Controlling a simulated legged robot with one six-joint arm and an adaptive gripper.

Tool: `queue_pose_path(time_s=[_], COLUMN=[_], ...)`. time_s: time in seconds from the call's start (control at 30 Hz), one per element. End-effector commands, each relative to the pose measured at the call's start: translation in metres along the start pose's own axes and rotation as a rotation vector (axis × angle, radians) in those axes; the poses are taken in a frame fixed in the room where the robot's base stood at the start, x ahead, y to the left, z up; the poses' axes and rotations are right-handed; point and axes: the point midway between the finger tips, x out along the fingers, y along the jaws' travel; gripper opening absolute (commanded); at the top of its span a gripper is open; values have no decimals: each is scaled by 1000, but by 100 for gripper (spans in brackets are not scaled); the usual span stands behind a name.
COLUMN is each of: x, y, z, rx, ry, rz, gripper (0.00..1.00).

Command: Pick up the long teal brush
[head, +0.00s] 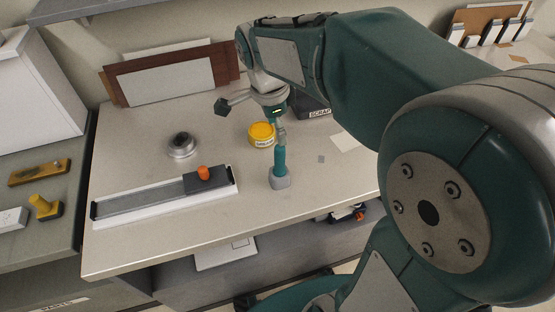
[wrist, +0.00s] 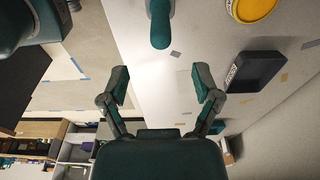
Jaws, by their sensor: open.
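The long teal brush (head: 280,160) stands upright on the pale table, with its teal handle up and a grey block-like end at the bottom.
A yellow tin (head: 261,135) stands just behind the brush. A dark scrap tray (wrist: 256,71) lies farther back. A round metal piece (head: 182,146) and a long tray (head: 140,203) with an orange-knobbed block (head: 205,177) are left. Table in front of the brush is clear.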

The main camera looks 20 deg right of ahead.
Motion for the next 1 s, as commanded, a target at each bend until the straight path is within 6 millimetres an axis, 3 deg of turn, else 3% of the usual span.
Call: queue_pose_path(time_s=[0.1,0.37,0.6,0.9,0.93,1.0], x=[21,44,80,87,87,87], y=[1,0,-1,-2,-2,-2], z=[1,4,3,3,3,3], rx=[-1,-3,-2,-3,-3,-3], ry=[1,3,2,2,3,3], rz=[4,2,2,-1,-1,-1], gripper=[81,81,81,81,76,45])
